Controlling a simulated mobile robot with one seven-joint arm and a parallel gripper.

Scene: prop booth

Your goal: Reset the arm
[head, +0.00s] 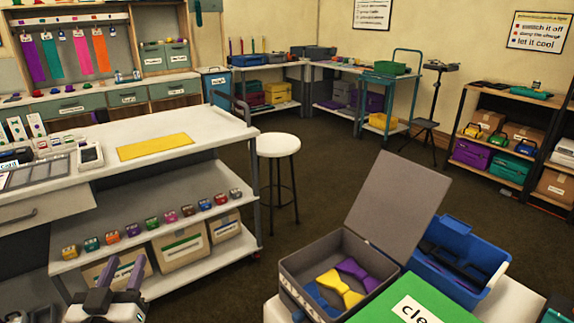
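My gripper (121,277) shows at the bottom left of the head view, in front of the lower shelf of the white workbench. Its two fingers stand apart, and I see nothing held between them. The rest of my arm is mostly out of the picture.
A white workbench (215,135) with a yellow mat (155,146) and several small coloured items on its lower shelf stands at left. A white stool (278,145) is beside it. An open grey box (293,268) with bow ties and a blue bin (455,262) are at lower right.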

